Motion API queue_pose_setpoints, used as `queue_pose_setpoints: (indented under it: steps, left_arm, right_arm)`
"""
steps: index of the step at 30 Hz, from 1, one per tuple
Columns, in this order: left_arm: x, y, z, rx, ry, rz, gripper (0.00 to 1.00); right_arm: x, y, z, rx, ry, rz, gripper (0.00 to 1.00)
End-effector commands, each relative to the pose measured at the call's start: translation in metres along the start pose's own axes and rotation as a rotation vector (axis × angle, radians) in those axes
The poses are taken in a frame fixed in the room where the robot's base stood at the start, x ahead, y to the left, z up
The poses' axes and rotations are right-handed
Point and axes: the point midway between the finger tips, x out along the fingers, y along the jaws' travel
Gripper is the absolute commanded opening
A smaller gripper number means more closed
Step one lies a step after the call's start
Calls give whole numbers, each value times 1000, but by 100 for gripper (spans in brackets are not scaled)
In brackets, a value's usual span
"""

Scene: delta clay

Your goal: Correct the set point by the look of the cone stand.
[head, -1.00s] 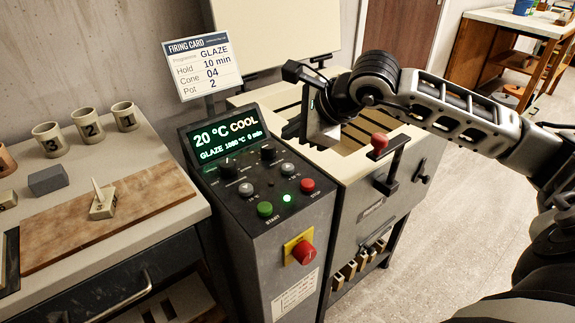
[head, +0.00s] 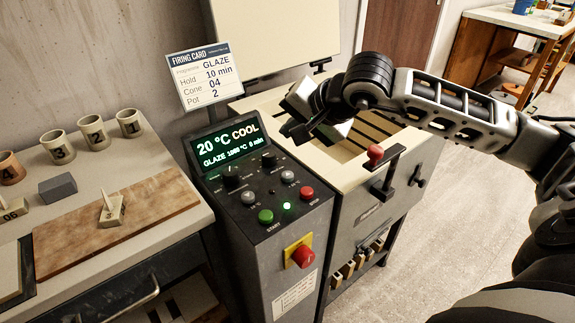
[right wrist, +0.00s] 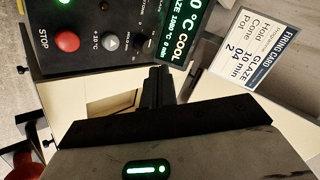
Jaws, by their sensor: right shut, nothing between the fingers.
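On the wooden board, a small cream cone stand (head: 112,211) holds a thin cone that leans slightly left; its marking is too small to read surely. The controller display (head: 226,145) reads 20 °C COOL, with GLAZE, a blurred set point and 0 min below. Grey buttons (head: 288,176) and (head: 248,197) and black knobs sit under it. My right gripper (head: 298,132) is shut and empty, above the kiln's near left edge beside the panel. My left gripper is out of view.
The firing card (head: 205,76) reads GLAZE, Hold 10 min, Cone 04, Pot 2. Green START (head: 265,216), red STOP (head: 307,193) and a red emergency knob (head: 303,256) stand close together. Numbered cups (head: 93,132) and a grey block (head: 57,187) are on the left table.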

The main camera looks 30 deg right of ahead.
Motion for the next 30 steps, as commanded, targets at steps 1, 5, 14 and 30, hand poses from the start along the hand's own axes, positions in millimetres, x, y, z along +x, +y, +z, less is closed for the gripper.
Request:
queue_pose_setpoints:
  steps: [1, 5, 14, 30]
  left_arm:
    - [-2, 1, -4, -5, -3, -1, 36]
    - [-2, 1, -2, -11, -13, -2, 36]
    - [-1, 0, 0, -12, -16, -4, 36]
    - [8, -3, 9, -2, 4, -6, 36]
  right_arm:
    - [-4, -4, -1, -87, 4, 1, 0]
    - [-6, -6, -2, -257, 12, 5, 0]
    - [-6, -6, -2, -344, 14, 7, 0]
    - [22, 20, 10, -339, 12, 10, 0]
